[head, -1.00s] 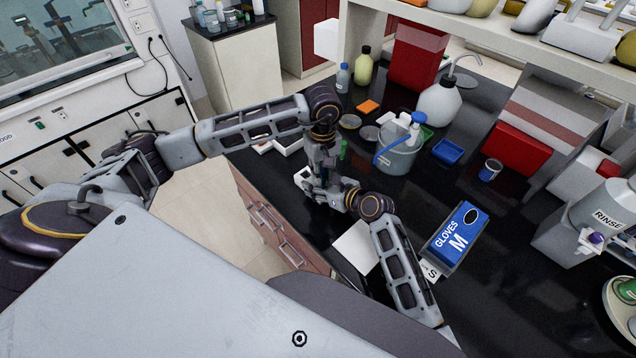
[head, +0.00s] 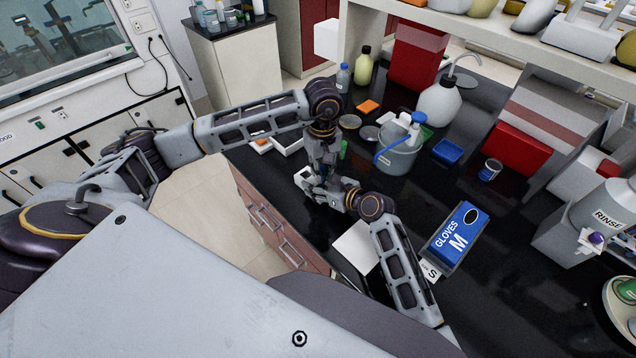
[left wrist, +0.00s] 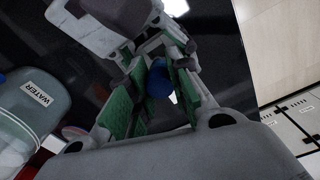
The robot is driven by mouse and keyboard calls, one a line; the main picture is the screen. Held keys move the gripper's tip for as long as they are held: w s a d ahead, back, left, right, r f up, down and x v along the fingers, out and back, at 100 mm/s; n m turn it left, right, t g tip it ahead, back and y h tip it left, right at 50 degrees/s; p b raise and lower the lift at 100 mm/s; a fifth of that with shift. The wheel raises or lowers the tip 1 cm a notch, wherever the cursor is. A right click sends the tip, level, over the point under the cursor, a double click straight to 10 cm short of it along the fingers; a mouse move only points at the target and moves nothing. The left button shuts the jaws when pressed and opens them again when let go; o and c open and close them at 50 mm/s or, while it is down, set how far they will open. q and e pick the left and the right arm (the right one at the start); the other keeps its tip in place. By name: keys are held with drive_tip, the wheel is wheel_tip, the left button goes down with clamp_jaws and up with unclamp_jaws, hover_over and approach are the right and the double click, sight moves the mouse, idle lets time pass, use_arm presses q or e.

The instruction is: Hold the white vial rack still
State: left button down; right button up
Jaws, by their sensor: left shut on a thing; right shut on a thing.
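The white vial rack (head: 303,179) shows only in part near the counter's front edge in the head view, mostly hidden by my grippers. My right gripper (head: 322,192) is beside it and appears shut on it; its fingertips are hard to see. My left gripper (head: 318,172) points down just above the rack. In the left wrist view, the green-padded fingers of my left gripper (left wrist: 157,98) close around a small blue thing (left wrist: 160,78), seemingly a vial's blue cap. Whether the vial touches the rack is hidden.
A white tray (head: 290,144) lies behind my left gripper. A white sheet (head: 355,246) and a blue glove box (head: 458,232) lie nearer.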

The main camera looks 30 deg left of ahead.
use_arm(q)
drive_tip(key=shift+r, duration=0.15)
drive_tip(key=shift+r, duration=3.35)
use_arm(e)
drive_tip(key=o, duration=0.8)
drive_tip(key=shift+o, duration=0.2)
drive_tip(key=shift+d, duration=0.1)
drive_tip(key=shift+v, duration=5.9)
